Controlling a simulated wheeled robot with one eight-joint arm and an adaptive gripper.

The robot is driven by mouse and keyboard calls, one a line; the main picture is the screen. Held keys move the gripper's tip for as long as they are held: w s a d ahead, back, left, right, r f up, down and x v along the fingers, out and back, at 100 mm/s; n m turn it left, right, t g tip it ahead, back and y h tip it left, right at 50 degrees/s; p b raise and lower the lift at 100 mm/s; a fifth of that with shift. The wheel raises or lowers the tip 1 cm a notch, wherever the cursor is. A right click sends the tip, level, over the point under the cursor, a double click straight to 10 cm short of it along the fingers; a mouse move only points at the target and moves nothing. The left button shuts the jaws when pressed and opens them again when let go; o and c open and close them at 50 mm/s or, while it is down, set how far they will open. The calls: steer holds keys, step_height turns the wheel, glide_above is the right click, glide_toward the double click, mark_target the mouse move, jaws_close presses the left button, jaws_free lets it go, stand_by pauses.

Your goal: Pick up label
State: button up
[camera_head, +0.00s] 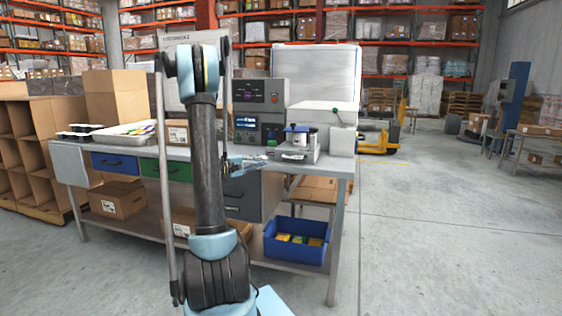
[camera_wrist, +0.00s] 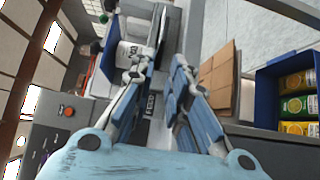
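A small grey-white device with a blue top (camera_head: 297,143) stands on the bench near its right end; it looks like a label dispenser. In the wrist view a white piece with dark print (camera_wrist: 127,52), perhaps the label or its roll, shows beside the left finger and is partly covered by it. My gripper (camera_wrist: 168,62) is open, with a visible gap between its blue-padded fingers and nothing clearly held. A grey face with dark lettering shows between and below the fingers. In the head view my gripper (camera_head: 247,163) is at the bench's front edge, left of the device.
A control panel with a red button (camera_head: 273,98) stands behind the device. A blue bin with coloured packets (camera_head: 296,243) is on the lower shelf. Open floor lies to the right.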

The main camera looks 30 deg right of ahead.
steer(key=shift+s+d, duration=0.2)
steer(key=shift+d, duration=2.25)
steer(key=shift+s+d, duration=0.2)
steer(key=shift+d, duration=2.25)
jaws_close()
steer(key=shift+r, duration=0.15)
step_height(320, 180, up, 2)
steer(key=shift+r, duration=0.15)
steer(key=a+r, duration=0.2)
steer(key=a, duration=0.5)
steer(key=w+a+r, duration=0.1)
steer(key=a+r, duration=0.2)
steer(key=a, duration=0.4)
